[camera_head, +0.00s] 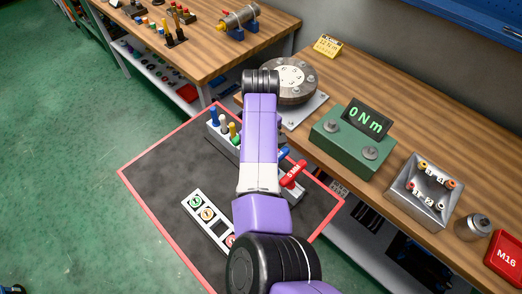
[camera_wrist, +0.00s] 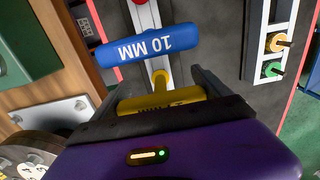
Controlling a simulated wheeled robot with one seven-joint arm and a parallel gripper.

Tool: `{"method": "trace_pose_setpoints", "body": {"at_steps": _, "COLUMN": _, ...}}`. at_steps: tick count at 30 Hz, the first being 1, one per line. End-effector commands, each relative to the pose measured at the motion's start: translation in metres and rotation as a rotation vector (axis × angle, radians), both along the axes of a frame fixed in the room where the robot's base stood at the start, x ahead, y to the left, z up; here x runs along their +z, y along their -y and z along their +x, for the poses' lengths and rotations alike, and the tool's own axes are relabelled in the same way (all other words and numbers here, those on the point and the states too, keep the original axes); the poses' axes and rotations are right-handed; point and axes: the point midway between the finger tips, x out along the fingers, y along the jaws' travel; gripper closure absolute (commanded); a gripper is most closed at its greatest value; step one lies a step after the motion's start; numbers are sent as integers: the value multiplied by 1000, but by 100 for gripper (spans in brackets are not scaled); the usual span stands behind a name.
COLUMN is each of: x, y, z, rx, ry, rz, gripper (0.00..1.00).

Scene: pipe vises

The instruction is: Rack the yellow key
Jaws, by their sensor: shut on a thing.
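My gripper (camera_wrist: 163,92) is shut on the yellow key (camera_wrist: 178,100) in the wrist view, with its fingers on either side of the T-shaped handle. The key's yellow stem shows just past the handle, over a pale rack strip (camera_wrist: 152,42); I cannot tell whether the stem sits in it. A blue key marked 10 MM (camera_wrist: 152,46) lies across the strip just beyond the yellow one, and part of a red key (camera_wrist: 144,14) shows past it. In the head view my arm hides the gripper and yellow key; the red key (camera_head: 293,174) shows to the right.
The wooden bench holds a round flange (camera_head: 290,80) and a green 0 Nm box (camera_head: 352,140).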

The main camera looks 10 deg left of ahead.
Motion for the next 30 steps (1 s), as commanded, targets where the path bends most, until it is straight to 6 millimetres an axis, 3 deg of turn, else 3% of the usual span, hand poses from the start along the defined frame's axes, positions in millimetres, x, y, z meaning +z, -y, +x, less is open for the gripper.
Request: {"method": "trace_pose_setpoints", "body": {"at_steps": 30, "x": -14, "y": 0, "z": 0, "rx": 0, "ry": -1, "rz": -1, "gripper": 83}}
